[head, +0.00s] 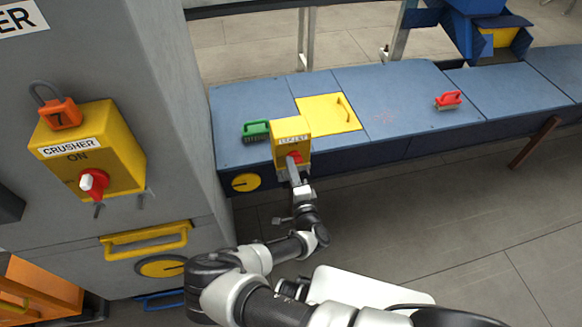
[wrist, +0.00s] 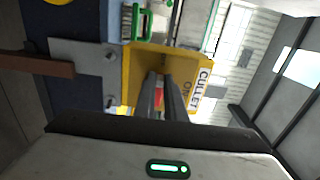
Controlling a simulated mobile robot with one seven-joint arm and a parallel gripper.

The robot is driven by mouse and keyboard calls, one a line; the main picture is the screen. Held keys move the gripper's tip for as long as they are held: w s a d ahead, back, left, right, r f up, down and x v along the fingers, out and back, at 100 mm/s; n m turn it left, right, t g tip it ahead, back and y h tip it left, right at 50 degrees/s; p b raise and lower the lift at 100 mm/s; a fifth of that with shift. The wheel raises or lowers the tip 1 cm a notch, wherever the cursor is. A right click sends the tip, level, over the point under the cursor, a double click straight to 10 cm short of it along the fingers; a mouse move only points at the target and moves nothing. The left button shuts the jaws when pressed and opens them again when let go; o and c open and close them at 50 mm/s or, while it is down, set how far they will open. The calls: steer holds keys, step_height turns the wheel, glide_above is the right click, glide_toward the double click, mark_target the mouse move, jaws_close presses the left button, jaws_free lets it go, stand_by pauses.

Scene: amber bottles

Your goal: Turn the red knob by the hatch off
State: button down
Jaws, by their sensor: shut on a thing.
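The red knob (head: 294,157) sits on the front of a yellow switch box at the near edge of the blue bench, just in front of the yellow hatch (head: 318,116). My gripper (head: 295,170) reaches the box from the front, shut on the knob. In the wrist view, both dark fingers (wrist: 168,88) extend into the yellow box face (wrist: 135,65), and a little red shows between them. The label beside them reads CULLET, with ON below it. The fingers hide most of the knob, so I cannot tell which way it points.
A grey cabinet on the left carries a CRUSHER box (head: 110,165) with another red knob (head: 94,184) and an orange padlock (head: 60,113). A green brush (head: 256,130) lies left of the switch box, a red brush (head: 448,100) farther right. The floor to the right is clear.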

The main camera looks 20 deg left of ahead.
steer(key=c, duration=1.8)
jaws_free()
steer(key=p+v, duration=0.2)
steer(key=v, duration=1.5)
steer(key=shift+s, duration=0.2)
